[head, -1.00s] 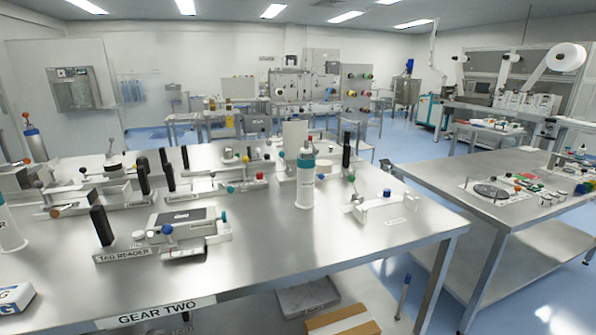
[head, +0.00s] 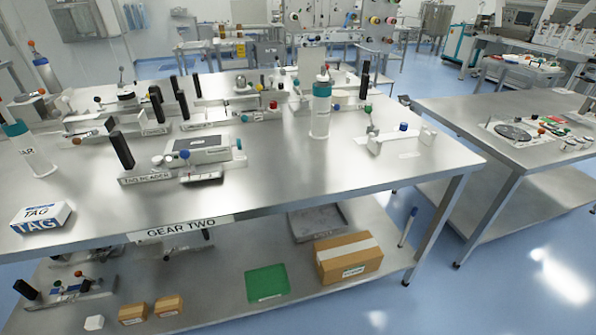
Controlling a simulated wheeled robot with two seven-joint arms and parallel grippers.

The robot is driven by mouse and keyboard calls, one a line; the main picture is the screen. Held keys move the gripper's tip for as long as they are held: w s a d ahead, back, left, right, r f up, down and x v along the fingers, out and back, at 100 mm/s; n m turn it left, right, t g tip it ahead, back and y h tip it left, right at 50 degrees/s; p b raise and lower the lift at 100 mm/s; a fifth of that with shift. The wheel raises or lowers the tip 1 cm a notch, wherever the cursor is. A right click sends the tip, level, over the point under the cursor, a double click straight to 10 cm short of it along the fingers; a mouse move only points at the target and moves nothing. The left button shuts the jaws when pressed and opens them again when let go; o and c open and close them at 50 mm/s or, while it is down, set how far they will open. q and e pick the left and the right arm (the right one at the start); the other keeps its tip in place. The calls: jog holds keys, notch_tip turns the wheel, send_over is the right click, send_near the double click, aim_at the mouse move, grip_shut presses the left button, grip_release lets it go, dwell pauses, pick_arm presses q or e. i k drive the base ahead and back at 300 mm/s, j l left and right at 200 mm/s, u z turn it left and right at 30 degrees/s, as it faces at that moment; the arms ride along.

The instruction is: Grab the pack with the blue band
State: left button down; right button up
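A small white pack (head: 42,213) marked "TAG" lies at the left front of the steel table top, near its front edge. Neither of my grippers shows in the head view, and nothing touches the pack.
The steel table (head: 300,189) labelled "GEAR TWO" carries a tag reader (head: 198,150), white bottles and several fixtures. Its lower shelf holds a cardboard box (head: 348,257), a green tray (head: 266,283) and small brown boxes. A second table (head: 470,125) stands right, across a floor gap.

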aim_at(46, 216)
jog(key=u, duration=1.85)
